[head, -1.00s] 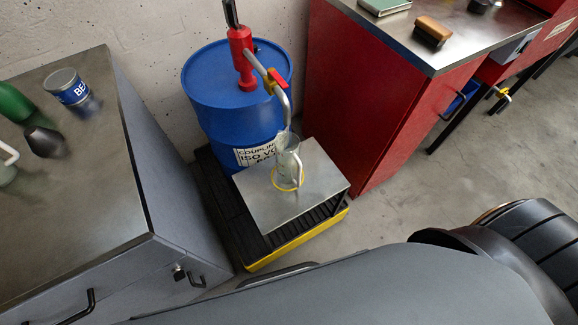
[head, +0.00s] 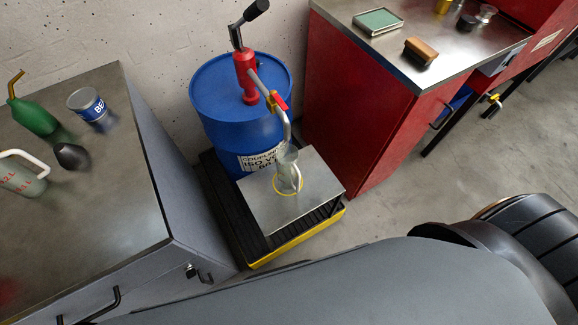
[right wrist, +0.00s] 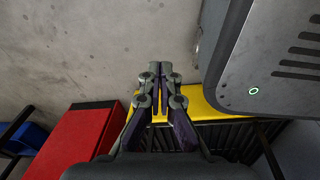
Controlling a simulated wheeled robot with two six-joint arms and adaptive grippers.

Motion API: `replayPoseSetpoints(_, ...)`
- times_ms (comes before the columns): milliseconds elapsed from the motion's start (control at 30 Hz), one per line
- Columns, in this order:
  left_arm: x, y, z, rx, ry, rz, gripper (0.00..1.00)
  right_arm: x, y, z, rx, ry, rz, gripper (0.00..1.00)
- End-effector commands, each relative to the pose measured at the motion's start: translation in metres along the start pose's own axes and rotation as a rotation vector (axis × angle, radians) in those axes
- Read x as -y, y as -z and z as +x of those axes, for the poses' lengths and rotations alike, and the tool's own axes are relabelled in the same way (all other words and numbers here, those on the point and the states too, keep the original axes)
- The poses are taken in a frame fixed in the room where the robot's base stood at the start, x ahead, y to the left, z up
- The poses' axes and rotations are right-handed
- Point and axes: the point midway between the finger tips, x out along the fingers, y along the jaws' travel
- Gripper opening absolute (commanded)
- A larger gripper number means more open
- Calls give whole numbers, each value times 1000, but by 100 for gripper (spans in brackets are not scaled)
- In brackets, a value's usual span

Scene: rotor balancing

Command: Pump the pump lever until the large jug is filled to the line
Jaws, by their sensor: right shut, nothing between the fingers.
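The pump lever (head: 254,13) is a dark handle with a black grip, tilted up at the top of the red hand pump (head: 245,77). The pump stands on a blue drum (head: 207,98). Its grey spout, with a yellow fitting and a small red handle, bends down to the clear large jug (head: 288,172). The jug stands upright inside a yellow ring on a metal stand. The liquid level and fill line are too small to tell. My right gripper (right wrist: 158,75) is shut and empty in the right wrist view, away from the pump. My left gripper is not in view.
The metal stand (head: 262,211) and drum sit on a yellow-edged black spill tray (head: 300,239). A red cabinet (head: 345,105) stands at right.

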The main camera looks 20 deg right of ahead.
Motion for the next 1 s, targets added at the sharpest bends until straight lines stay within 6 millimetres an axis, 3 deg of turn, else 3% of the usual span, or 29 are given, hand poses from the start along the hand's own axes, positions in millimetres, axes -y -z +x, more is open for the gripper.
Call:
replayPoseSetpoints(33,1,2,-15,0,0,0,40,-1,2,-15,0,0,0,0)
replayPoseSetpoints(567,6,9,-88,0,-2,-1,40,-4,19,-86,-1,0,0,0)
replayPoseSetpoints(1000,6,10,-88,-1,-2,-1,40,-4,19,-87,-1,0,0,0)
